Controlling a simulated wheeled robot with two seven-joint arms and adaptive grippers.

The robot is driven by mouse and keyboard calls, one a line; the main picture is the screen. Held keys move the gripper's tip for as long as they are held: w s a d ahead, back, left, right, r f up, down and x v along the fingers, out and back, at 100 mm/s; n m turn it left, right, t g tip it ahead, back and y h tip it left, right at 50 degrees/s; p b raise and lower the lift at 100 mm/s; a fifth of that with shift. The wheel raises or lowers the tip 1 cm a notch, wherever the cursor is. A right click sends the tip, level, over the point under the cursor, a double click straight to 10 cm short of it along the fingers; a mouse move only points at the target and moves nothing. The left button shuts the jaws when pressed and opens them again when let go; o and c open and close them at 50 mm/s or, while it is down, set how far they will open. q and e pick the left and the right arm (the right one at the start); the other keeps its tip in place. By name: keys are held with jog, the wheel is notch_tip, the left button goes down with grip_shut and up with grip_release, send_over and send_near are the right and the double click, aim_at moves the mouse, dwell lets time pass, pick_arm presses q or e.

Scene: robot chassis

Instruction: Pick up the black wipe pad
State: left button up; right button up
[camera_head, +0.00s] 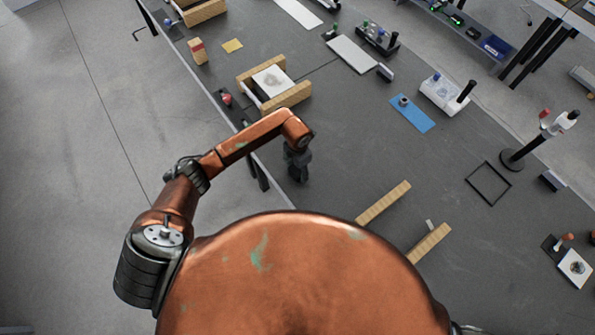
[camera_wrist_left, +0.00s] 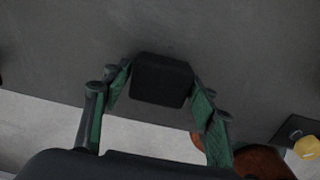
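The black wipe pad (camera_wrist_left: 161,79) shows in the left wrist view as a dark block with rounded corners. It sits between the two green-sided fingers of my left gripper (camera_wrist_left: 162,84), which appear to press on its left and right sides. In the head view my left gripper (camera_head: 298,170) points down over the table near its left edge. The pad cannot be told apart from the dark gripper there. My right gripper is not in view; only a small bit of that arm shows at the bottom right.
The dark grey table (camera_head: 330,150) has clear surface right of my left gripper. Two wooden bars (camera_head: 384,203) lie near my body. A wooden frame with a white plate (camera_head: 272,80) stands farther back. A black base with a yellow knob (camera_wrist_left: 306,146) shows in the wrist view.

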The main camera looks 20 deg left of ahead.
pick_arm(q)
jog(key=c, duration=0.7)
jog(key=shift+o, duration=0.2)
jog(key=shift+r, duration=0.1)
jog(key=shift+r, duration=0.6)
jog(key=w+d+r+b, duration=0.1)
jog(key=w+d+r, duration=0.2)
jog(key=d+r, duration=0.2)
jog(key=w+d+r+b, duration=0.2)
jog(key=d+r, duration=0.4)
jog(key=d, duration=0.1)
jog(key=shift+w+d+r, duration=0.3)
jog(key=shift+w+d, duration=0.1)
